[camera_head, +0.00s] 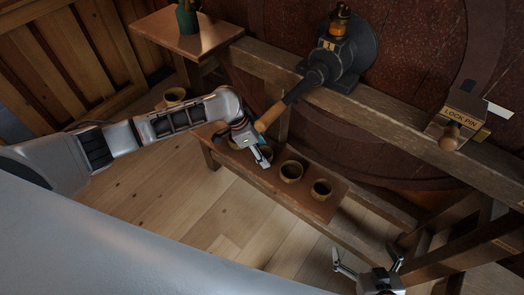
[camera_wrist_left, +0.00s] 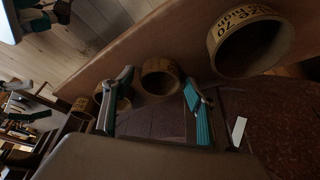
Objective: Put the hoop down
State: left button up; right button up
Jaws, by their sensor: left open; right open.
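Several round tan hoops stand on a low wooden bench: one (camera_head: 291,171) near the middle, one (camera_head: 321,188) to its right, and another partly hidden behind my left wrist. My left gripper (camera_head: 262,157) is over the bench, just left of the middle hoop, open. In the left wrist view its fingers (camera_wrist_left: 158,103) are wide apart, and a hoop (camera_wrist_left: 160,77) shows beyond the gap, apparently on the bench. A larger-looking hoop with dark lettering (camera_wrist_left: 245,42) is close at the upper right. My right gripper (camera_head: 367,262) is open and empty at the bottom, away from the hoops.
A dark tap with a wooden handle (camera_head: 271,116) juts out close above my left gripper. A lock pin block (camera_head: 460,122) sits on the beam at right. A small table (camera_head: 190,38) with a green bottle stands at upper left. The floor in front is clear.

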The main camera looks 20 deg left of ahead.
pick_arm(q)
jog(key=p+v, duration=0.2)
jog(key=v, duration=1)
jog(key=shift+s+r, duration=0.1)
